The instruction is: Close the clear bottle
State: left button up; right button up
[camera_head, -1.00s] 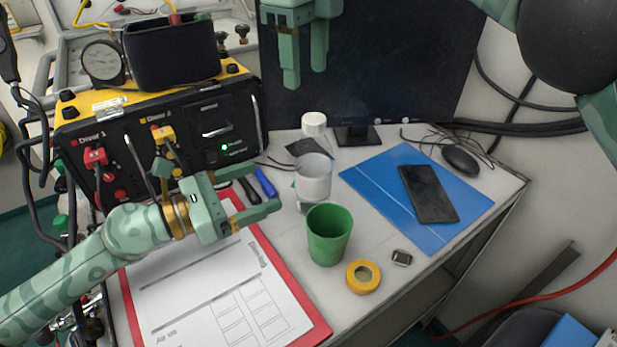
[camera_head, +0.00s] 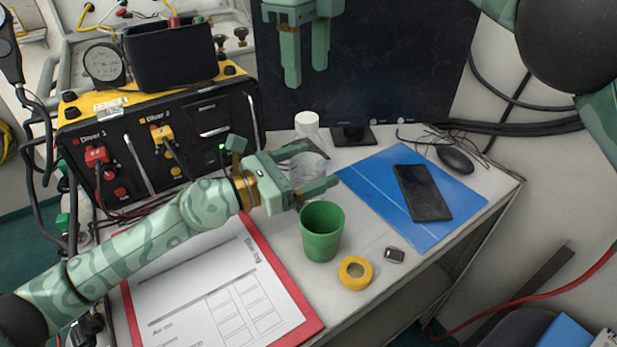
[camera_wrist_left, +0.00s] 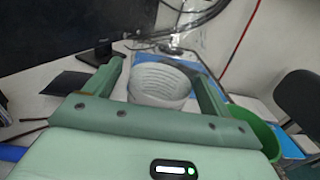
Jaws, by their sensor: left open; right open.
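My left gripper (camera_head: 320,166) is open, with one finger on each side of the container; contact cannot be told. My right gripper (camera_head: 307,65) is open and empty, high up in front of the monitor.
A green cup (camera_head: 322,232) stands close in front of the left gripper, with a yellow tape roll (camera_head: 355,272) nearby. A phone (camera_head: 423,191) lies on a blue folder (camera_head: 370,178) to the right. The monitor (camera_head: 400,60) and air panel (camera_head: 200,130) stand behind.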

aim_at(306, 117)
pick_arm(q)
jog(key=shift+a, duration=0.1)
grip_shut()
pick_arm(e)
jog(key=n, duration=0.4)
jog(key=shift+a+n, duration=0.1)
jog(key=shift+n, duration=0.2)
jog(key=shift+w+f, duration=0.1)
jog(key=shift+f, duration=3.9)
